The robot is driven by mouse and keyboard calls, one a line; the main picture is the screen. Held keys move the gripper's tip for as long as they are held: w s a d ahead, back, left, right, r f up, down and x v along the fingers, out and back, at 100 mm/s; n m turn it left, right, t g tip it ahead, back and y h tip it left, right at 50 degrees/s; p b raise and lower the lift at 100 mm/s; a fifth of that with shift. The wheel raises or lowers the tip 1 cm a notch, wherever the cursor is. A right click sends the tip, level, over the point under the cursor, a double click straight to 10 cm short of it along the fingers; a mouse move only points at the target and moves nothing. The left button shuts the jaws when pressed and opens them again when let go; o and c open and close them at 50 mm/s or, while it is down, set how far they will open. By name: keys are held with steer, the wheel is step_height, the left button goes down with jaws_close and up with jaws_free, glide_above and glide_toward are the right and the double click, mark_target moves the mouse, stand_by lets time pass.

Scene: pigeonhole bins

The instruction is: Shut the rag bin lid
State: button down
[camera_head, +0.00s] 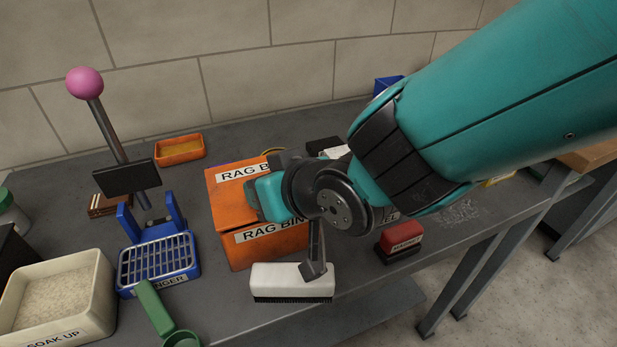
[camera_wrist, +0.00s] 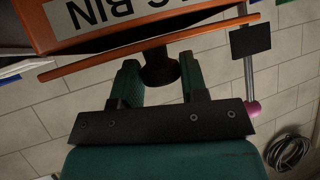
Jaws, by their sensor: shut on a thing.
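The orange rag bin (camera_head: 265,250) stands on the grey bench, with a RAG BIN label on its front. Its orange lid (camera_head: 222,195) carries another label and lies over the top, close to level. In the wrist view, upside down, the lid (camera_wrist: 90,63) shows as a thin strip, with a narrow dark gap between it and the bin front (camera_wrist: 60,40). My gripper (camera_head: 265,195) is over the lid, partly hidden by my wrist. In the wrist view its green fingers (camera_wrist: 158,75) are shut on the dark lid knob (camera_wrist: 160,65).
A white brush (camera_head: 292,280) stands in front of the bin, and a red block (camera_head: 402,240) is to its right. A blue rack (camera_head: 158,262), a green scoop (camera_head: 160,315) and a white soak-up tub (camera_head: 60,295) are to the left. An orange tray (camera_head: 180,150) is behind.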

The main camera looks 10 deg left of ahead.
steer(key=shift+s+d+f+b, duration=0.1)
steer(key=shift+f+b, duration=0.25)
steer(key=shift+f, duration=0.3)
steer(key=shift+r, duration=0.15)
steer(key=c, duration=1)
jaws_free()
steer(key=p+v, duration=0.1)
steer(key=v, duration=1.6)
steer(key=shift+r, duration=0.25)
steer(key=shift+d, duration=0.15)
